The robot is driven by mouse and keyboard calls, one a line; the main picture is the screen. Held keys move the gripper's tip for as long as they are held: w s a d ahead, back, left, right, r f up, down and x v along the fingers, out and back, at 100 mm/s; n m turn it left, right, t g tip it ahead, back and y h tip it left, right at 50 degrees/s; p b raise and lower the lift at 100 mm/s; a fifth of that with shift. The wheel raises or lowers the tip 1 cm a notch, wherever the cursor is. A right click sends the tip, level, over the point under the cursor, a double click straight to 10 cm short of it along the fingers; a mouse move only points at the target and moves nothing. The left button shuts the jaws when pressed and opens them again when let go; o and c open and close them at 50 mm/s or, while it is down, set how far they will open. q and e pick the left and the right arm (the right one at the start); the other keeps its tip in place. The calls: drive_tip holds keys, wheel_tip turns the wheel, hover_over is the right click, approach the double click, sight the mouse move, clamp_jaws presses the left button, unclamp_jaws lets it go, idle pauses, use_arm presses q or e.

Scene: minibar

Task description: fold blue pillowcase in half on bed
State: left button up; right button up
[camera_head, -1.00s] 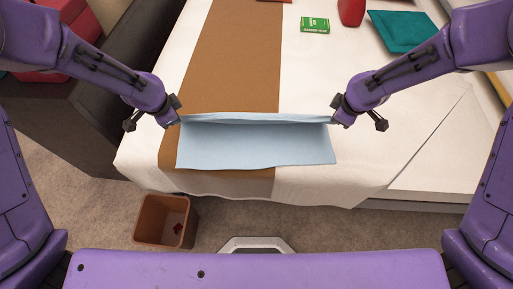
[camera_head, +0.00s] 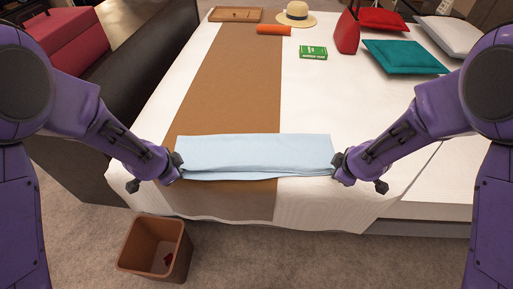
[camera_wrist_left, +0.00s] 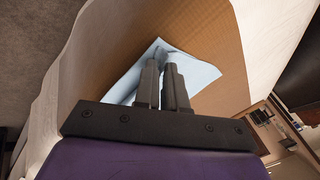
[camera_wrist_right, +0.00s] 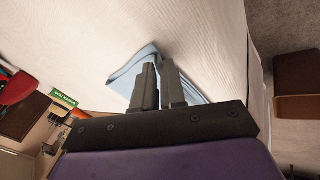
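The light blue pillowcase (camera_head: 255,152) lies on the bed (camera_head: 330,100) as a wide strip near its front edge, across the brown runner (camera_head: 230,85) and the white sheet. Layers show along its near edge, with the upper one lying toward me. My left gripper (camera_head: 178,166) is at its near left corner and my right gripper (camera_head: 338,166) at its near right corner. In the left wrist view the fingers (camera_wrist_left: 165,68) are close together on the cloth (camera_wrist_left: 200,74). In the right wrist view the fingers (camera_wrist_right: 158,68) also close on the cloth (camera_wrist_right: 128,76).
A brown bin (camera_head: 155,248) stands on the floor in front of the bed. A green box (camera_head: 313,52), red bag (camera_head: 347,32), teal cushion (camera_head: 403,56), straw hat (camera_head: 295,14) and orange roll (camera_head: 273,30) lie farther back. The bed behind the pillowcase is clear.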

use_arm(q)
drive_tip(key=o, duration=0.5)
use_arm(e)
drive_tip(key=o, duration=0.5)
drive_tip(key=shift+s+f, duration=0.1)
drive_tip(key=v, duration=0.3)
drive_tip(key=shift+w+a+r, duration=0.1)
drive_tip(key=shift+w+r, duration=0.15)
drive_tip(key=shift+w, duration=0.05)
use_arm(q)
drive_tip(key=v, duration=1)
drive_tip(key=shift+s+r, duration=0.1)
drive_tip(key=shift+s, duration=0.5)
use_arm(e)
drive_tip(key=v, duration=0.5)
drive_tip(key=s+v, duration=0.1)
drive_tip(key=v, duration=0.1)
drive_tip(key=shift+s, duration=0.3)
